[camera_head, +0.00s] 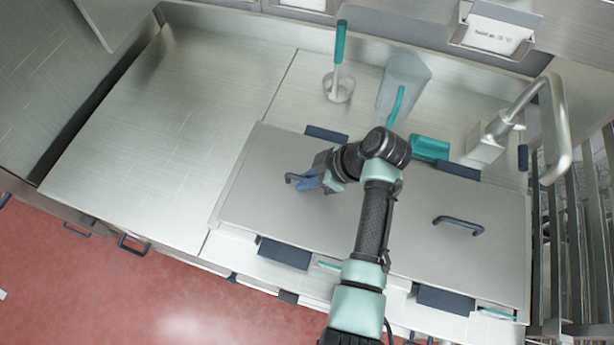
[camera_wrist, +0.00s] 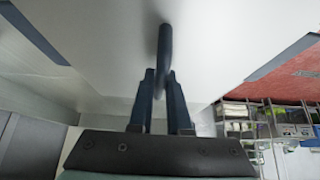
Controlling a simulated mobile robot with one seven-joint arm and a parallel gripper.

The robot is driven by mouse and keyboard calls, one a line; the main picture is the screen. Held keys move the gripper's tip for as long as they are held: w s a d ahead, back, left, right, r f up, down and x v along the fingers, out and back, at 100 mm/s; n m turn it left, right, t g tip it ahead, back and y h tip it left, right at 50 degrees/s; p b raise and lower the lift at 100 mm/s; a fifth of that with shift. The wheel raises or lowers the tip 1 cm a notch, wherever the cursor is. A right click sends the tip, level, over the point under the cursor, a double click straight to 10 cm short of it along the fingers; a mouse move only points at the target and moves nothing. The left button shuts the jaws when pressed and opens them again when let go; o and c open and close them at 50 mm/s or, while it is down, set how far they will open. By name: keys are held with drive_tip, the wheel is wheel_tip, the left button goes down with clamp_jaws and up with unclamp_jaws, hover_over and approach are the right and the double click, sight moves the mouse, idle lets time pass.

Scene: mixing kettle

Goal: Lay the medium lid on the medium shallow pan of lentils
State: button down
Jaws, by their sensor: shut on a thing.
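My gripper (camera_head: 310,180) is shut on the dark bar handle (camera_head: 292,179) of a flat steel lid (camera_head: 245,195) at the left of the covered pair on the counter. In the wrist view the blue fingers of my gripper (camera_wrist: 161,82) close around the handle (camera_wrist: 165,45), and the pale lid (camera_wrist: 100,35) fills the upper part. Dark blue grips (camera_head: 285,252) show at the front and back edges of this lid. I cannot tell whether the lid is lifted. No lentils show; whatever lies under the lids is hidden.
A second steel lid (camera_head: 420,245) with a dark handle (camera_head: 460,225) lies to the right. A tap (camera_head: 550,120) is at right. The steel counter (camera_head: 155,130) at left is bare.

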drive_tip(key=c, duration=0.8)
unclamp_jaws()
drive_tip(key=shift+o, duration=0.2)
drive_tip(key=shift+f, duration=0.15)
drive_tip(key=o, duration=0.5)
drive_tip(key=shift+c, duration=0.2)
drive_tip(key=shift+p+v, duration=2.25)
drive_tip(key=shift+v, duration=1.35)
